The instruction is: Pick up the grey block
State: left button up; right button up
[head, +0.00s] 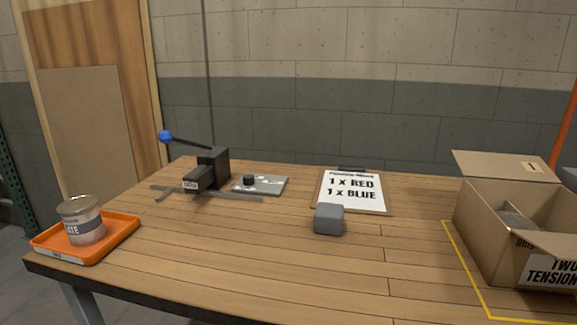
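The grey block (328,219) is a small cube with rounded edges. It sits on the wooden table just in front of the clipboard, right of the picture's middle, and overlaps the clipboard's lower left corner in the view. Nothing is touching it from above. Neither of my grippers shows in the head view.
An orange tray (112,247) with a labelled can (82,222) stands at the left. A black lever tool (212,165) and a grey plate (270,186) are at the back, near the clipboard (372,192). An open cardboard box (480,225) stands right. The front middle is clear.

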aim_at(327, 216)
jog(key=k+l+u, duration=0.2)
jog(key=l+u, duration=0.2)
jog(key=k+l+u, duration=0.2)
jog(key=u, duration=0.2)
jog(key=k+l+u, duration=0.15)
jog(key=k+u, duration=0.2)
